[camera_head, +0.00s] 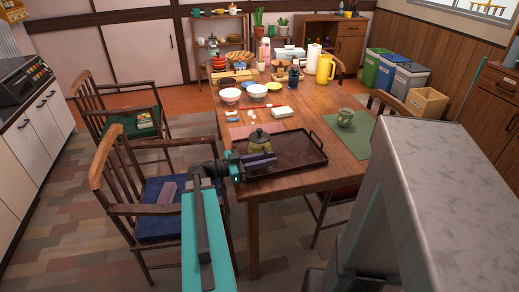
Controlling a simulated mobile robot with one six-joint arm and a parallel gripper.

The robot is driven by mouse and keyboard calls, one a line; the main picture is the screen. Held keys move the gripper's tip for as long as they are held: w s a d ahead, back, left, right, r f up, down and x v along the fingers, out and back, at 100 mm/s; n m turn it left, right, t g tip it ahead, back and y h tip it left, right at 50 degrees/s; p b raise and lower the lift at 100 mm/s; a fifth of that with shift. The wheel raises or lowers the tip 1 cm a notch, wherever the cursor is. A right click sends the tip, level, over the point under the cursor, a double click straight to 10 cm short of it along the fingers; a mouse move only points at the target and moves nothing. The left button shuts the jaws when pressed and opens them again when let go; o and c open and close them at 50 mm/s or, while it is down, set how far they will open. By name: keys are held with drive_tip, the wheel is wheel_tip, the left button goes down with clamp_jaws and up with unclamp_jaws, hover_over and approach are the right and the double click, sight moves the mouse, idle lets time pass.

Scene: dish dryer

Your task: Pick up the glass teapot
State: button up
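The glass teapot (261,145) has a dark lid and a yellowish see-through body. It stands upright on the left part of a dark brown tray (305,149) near the front edge of the wooden table. My gripper (262,159) is at the end of my teal arm, which reaches in from the bottom of the picture. Its grey fingers are at the near side of the teapot and cover its lower part. I cannot tell whether they touch it or how far apart they are.
A green mat (376,135) with a greenish cup (345,117) lies to the right of the tray. Bowls (230,96) and a yellow pitcher (325,68) stand farther back. A chair (118,178) stands left of my arm. A large grey block (440,170) fills the lower right.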

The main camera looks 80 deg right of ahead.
clamp_jaws()
idle(1.4)
